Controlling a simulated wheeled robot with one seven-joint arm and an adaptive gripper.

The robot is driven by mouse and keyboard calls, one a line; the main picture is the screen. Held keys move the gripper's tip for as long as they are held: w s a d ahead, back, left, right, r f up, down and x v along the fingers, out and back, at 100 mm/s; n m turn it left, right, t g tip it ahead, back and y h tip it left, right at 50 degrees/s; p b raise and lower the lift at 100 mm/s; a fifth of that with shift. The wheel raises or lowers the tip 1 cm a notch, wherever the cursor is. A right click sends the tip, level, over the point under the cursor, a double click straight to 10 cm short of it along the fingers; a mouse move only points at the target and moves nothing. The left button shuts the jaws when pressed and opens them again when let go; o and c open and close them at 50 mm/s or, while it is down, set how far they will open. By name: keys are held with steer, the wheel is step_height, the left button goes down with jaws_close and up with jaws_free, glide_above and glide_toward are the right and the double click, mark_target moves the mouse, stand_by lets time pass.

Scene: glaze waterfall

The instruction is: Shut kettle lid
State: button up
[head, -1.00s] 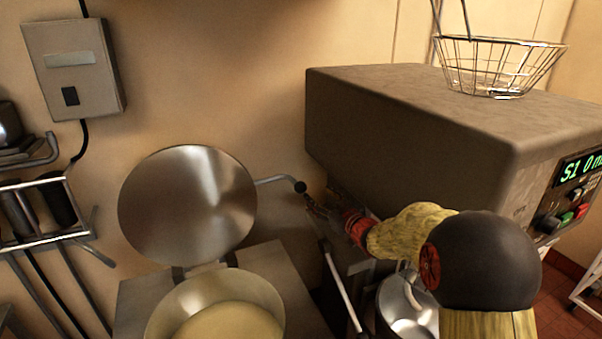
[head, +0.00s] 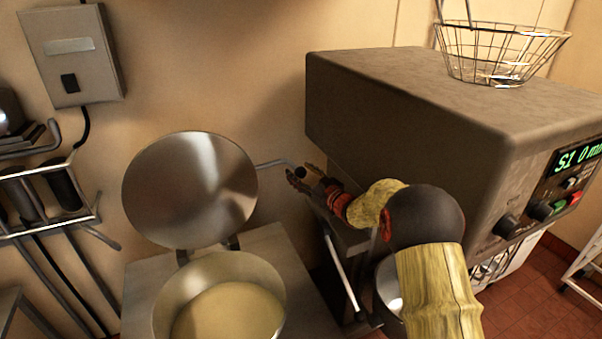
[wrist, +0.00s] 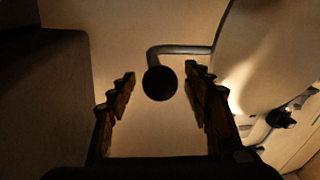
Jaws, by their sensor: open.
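The kettle lid (head: 190,190) is a round metal disc standing raised behind the kettle, near the wall. The kettle (head: 165,300) is open below it, with pale yellowish contents. A bent metal handle (head: 272,163) runs right from the lid and ends in a dark round knob (head: 300,172). My gripper (head: 300,176) is open at the knob. In the wrist view, the knob (wrist: 160,83) lies between and slightly beyond the spread fingertips (wrist: 160,80), apart from both. The handle (wrist: 182,49) bends away to the right, towards the lid (wrist: 265,55).
A large brown oven-like box (head: 430,110) with a control panel stands close to the right of my gripper. A wire basket (head: 500,55) sits on top. A rack (head: 45,205) and wall box (head: 72,55) are at left.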

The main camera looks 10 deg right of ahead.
steer(key=shift+c, duration=1.3)
jaws_close()
